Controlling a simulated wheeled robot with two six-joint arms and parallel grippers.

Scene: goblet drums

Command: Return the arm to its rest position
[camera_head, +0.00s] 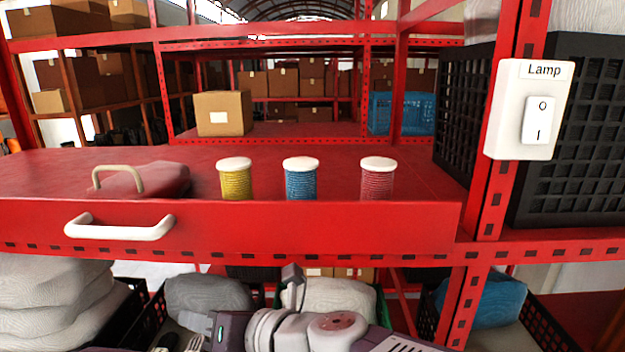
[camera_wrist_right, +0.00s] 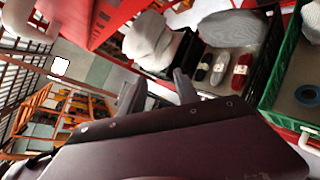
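My right gripper (camera_head: 190,332) shows at the bottom of the head view, below the red shelf and left of my right arm's links. In the right wrist view its two dark fingers (camera_wrist_right: 158,88) stand apart with nothing between them, so it is open and empty. It is clear of the drums. My left gripper is not in view. Three small drums with white tops stand upright in a row on the red shelf: yellow (camera_head: 235,180), blue (camera_head: 301,181) and pink (camera_head: 376,181). Their lower ends are hidden by the shelf's front board.
The red shelf front (camera_head: 300,230) carries a white handle (camera_head: 119,228). A red lid with a beige handle (camera_head: 150,181) lies at left. A lamp switch (camera_head: 530,110) is on the right post. Crates with grey sacks (camera_head: 207,295) sit below, close to my right arm.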

